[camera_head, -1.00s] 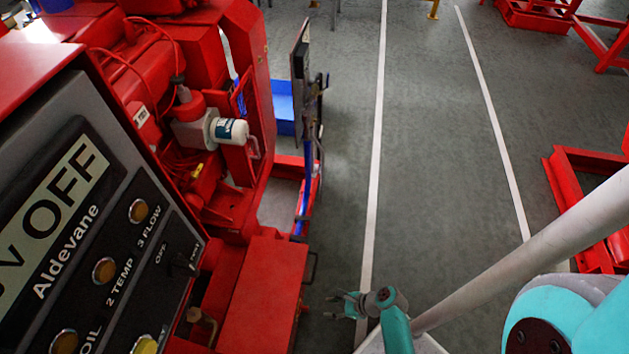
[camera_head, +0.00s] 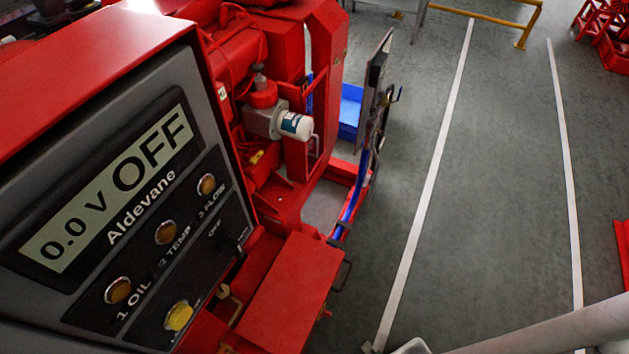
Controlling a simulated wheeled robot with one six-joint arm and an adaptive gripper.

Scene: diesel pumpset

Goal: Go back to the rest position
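My gripper is not in view now. A pale link of my arm (camera_head: 560,332) crosses the bottom right corner. The red diesel pumpset (camera_head: 325,60) fills the left and centre. Its grey control panel (camera_head: 225,165) faces me, with a display (camera_head: 110,190) reading "0.0 V OFF" and the name Aldevane. Below the display are round lamps marked 1 OIL (camera_head: 118,291), 2 TEMP (camera_head: 165,232) and 3 FLOW (camera_head: 206,184), which look dull amber. A yellow button (camera_head: 179,316) sits at the panel's lower edge.
A red box (camera_head: 292,295) juts out beside the panel. A blue bin (camera_head: 351,108) and an upright board (camera_head: 376,85) stand behind the pumpset. A yellow rail (camera_head: 528,25) stands at the back.

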